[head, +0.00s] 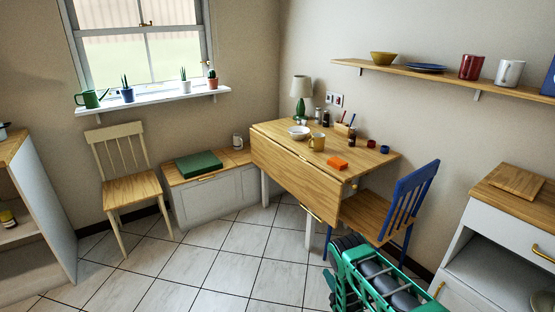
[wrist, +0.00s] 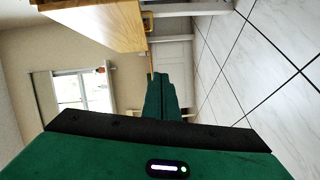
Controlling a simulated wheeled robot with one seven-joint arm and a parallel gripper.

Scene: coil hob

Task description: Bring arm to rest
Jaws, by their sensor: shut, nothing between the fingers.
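My arm (head: 372,280), green with dark grey parts, is folded low at the bottom right of the head view, in front of the blue chair. My gripper shows in the wrist view (wrist: 163,80) as green fingers pressed together, shut and empty. It is clear of the table and touches nothing that I can see. The wrist picture is turned on its side, with the floor at its right. The fingertips cannot be made out in the head view.
The drop-leaf table (head: 285,158) holds a bowl, a mug and an orange block. The blue chair (head: 410,200) stands close to my arm. A white cabinet (head: 500,235) is at the right. The tiled floor (head: 215,265) left of my arm is free.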

